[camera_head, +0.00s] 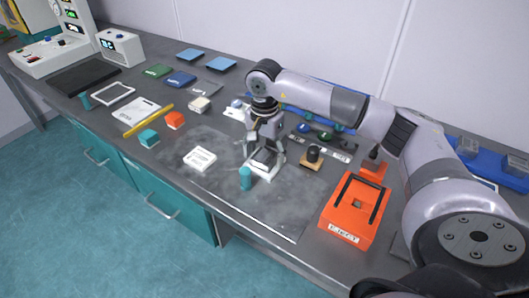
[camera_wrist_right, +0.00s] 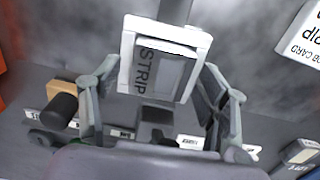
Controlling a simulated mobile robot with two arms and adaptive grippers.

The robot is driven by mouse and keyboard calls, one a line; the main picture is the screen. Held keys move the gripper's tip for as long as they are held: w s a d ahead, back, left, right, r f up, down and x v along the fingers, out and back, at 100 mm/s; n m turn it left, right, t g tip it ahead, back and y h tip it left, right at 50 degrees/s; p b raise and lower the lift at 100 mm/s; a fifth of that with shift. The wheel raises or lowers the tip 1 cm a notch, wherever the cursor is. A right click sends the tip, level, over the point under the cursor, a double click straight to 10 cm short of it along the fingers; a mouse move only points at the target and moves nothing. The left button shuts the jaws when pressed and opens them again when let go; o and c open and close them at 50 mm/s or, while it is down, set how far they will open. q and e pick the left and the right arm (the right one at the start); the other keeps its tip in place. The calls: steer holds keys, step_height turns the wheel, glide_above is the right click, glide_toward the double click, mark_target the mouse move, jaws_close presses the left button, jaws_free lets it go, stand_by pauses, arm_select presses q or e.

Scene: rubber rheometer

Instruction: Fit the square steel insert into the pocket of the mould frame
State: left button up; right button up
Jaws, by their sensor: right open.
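The mould frame (camera_wrist_right: 128,62) is a white square frame on the dark worktop mat, below my right gripper; it also shows in the head view (camera_head: 262,174). A grey square steel insert (camera_wrist_right: 172,75) lies within the frame's outline, with the word STRIP along one side. It looks slightly skewed in the frame; I cannot tell if it is fully seated. My right gripper (camera_head: 265,160) points down over the frame, its fingers open on either side, as the wrist view also shows (camera_wrist_right: 160,72). The fingers partly hide the frame in the head view. My left gripper is not in view.
A white card (camera_head: 200,158) lies to the left. A black-knobbed block (camera_head: 312,157) and an orange tray (camera_head: 347,214) stand to the right. The mat's front right part is clear.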

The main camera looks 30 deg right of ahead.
mark_target(264, 156)
steer(key=shift+r, duration=0.2)
step_height(264, 156, up, 12)
steer(key=b, duration=0.1)
stand_by(0.3)
stand_by(0.5)
